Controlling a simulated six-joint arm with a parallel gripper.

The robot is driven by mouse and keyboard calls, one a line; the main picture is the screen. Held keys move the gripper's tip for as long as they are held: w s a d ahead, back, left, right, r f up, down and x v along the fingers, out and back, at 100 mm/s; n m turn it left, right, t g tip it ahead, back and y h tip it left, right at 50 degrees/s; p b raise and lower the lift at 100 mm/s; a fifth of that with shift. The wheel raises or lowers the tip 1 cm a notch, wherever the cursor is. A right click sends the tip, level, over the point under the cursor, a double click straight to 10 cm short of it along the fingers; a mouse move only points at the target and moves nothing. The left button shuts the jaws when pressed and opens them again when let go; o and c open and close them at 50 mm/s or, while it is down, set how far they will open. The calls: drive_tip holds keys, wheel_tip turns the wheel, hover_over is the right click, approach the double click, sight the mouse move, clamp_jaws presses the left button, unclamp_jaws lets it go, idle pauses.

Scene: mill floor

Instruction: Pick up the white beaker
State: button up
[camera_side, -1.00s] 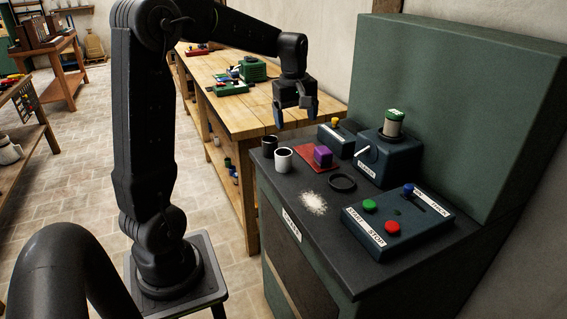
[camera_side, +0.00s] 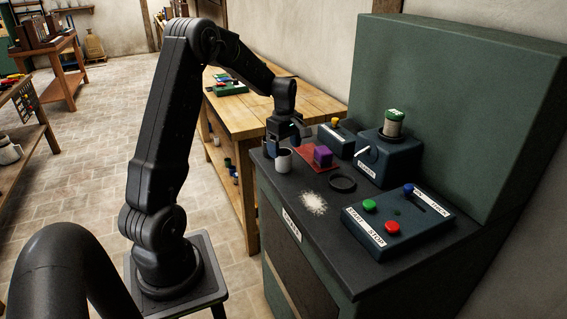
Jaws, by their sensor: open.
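The white beaker (camera_side: 283,161) stands upright near the left back edge of the dark machine top. It is a small cup with a dark inside. My gripper (camera_side: 287,145) is open and points down, right at the beaker's upper part. The fingers cover part of the rim. I cannot tell whether they are around the beaker or just behind it, or whether they touch it.
A black ring (camera_side: 342,183) and white powder (camera_side: 314,203) lie in front. A button box (camera_side: 398,222) and a lever box (camera_side: 388,160) stand to the right. The dark cup behind is hidden.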

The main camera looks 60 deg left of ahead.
sight(284, 159)
drive_tip(key=f, duration=0.5)
drive_tip(key=shift+s, duration=0.2)
drive_tip(key=shift+c, duration=0.4)
drive_tip(key=c, duration=1)
drive_tip(key=shift+r, duration=0.1)
